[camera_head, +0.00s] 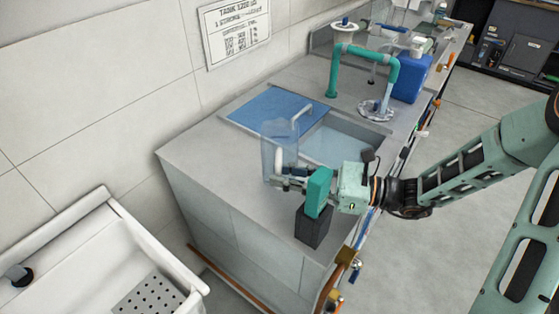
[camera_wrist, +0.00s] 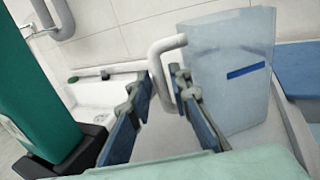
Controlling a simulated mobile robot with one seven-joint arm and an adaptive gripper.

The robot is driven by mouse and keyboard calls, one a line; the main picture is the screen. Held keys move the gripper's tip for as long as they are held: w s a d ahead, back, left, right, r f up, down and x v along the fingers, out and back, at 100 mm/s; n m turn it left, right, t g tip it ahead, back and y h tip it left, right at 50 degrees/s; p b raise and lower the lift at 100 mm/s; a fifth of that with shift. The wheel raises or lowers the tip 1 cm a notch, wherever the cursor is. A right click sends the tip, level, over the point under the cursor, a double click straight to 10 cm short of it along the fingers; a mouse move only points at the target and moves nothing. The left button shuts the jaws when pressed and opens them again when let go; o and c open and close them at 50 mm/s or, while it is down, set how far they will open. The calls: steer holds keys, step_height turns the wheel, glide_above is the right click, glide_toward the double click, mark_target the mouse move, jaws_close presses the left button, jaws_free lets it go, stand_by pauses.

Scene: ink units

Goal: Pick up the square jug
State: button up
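The square jug (camera_head: 279,150) is translucent pale blue and stands upright on the grey counter, in front of the blue panel. In the wrist view the jug (camera_wrist: 232,75) fills the right side, with a dark blue stripe and a white handle (camera_wrist: 155,62) on its left. My gripper (camera_head: 287,177) is level with the jug's lower part, at its handle side. In the wrist view my gripper (camera_wrist: 160,88) is open, its two fingers apart with the handle between them, nearer the right finger. Contact with the handle cannot be made out.
A teal block-shaped thing (camera_head: 319,187) on a dark base (camera_head: 313,227) stands close to my gripper at the counter's front. Behind the jug are a blue panel (camera_head: 270,108), a sink (camera_head: 338,146) and a green tap (camera_head: 334,75). A white basin (camera_head: 75,250) is at lower left.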

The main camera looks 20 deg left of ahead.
steer(key=shift+a, duration=0.7)
steer(key=shift+c, duration=0.6)
jaws_close()
steer(key=shift+r, duration=0.15)
